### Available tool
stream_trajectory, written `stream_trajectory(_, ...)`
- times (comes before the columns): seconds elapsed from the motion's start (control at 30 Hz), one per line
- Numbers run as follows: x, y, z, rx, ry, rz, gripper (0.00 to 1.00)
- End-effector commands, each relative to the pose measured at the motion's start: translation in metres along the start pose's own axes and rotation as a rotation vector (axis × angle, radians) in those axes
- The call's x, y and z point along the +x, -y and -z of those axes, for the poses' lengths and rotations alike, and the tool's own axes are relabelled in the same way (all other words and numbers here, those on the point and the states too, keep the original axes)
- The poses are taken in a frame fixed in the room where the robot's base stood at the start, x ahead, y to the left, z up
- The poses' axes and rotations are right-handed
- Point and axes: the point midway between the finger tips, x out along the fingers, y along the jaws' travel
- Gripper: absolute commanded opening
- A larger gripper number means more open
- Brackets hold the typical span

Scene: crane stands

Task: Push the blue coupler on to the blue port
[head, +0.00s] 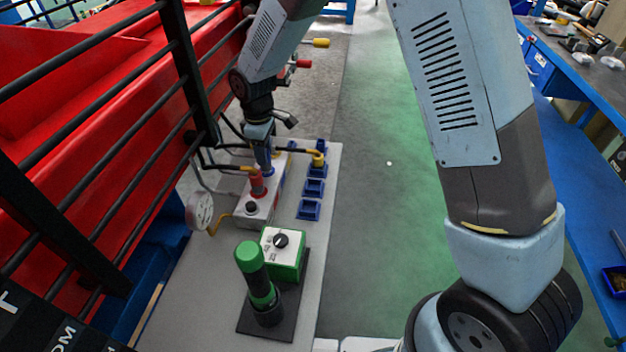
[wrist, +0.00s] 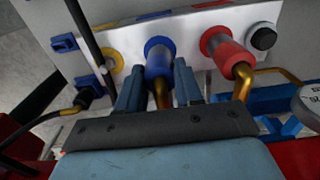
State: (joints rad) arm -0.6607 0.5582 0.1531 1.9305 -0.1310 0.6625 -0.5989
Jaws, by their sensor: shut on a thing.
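The blue coupler (wrist: 159,60) is between the two fingers of my gripper (wrist: 158,72) in the wrist view, with a brass pipe bend below it. Its far end meets the blue port (wrist: 153,42), which shows as a blue ring on the pale manifold panel. I cannot tell whether any gap is left between them. In the head view my gripper (head: 265,164) points down at the manifold, and the coupler is mostly hidden by it. My gripper is shut on the blue coupler.
The red coupler (wrist: 224,48) sits right beside the blue one, near a black knob (wrist: 263,38). A yellow port (wrist: 113,60) is on the other side.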

Motion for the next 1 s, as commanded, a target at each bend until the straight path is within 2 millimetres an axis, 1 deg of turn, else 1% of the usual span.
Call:
stream_trajectory(0.23, 0.0045, 0.0, 0.0, 0.0, 0.0, 0.0, 0.01)
stream_trajectory(0.27, 0.0041, -0.0001, 0.0001, 0.0, 0.0, 0.0, 0.38)
stream_trajectory(0.53, 0.0039, 0.0, 0.0001, 0.0, 0.0, 0.0, 0.64)
stream_trajectory(1.0, 0.0027, -0.0001, 0.0001, 0.0, 0.0, 0.0, 0.65)
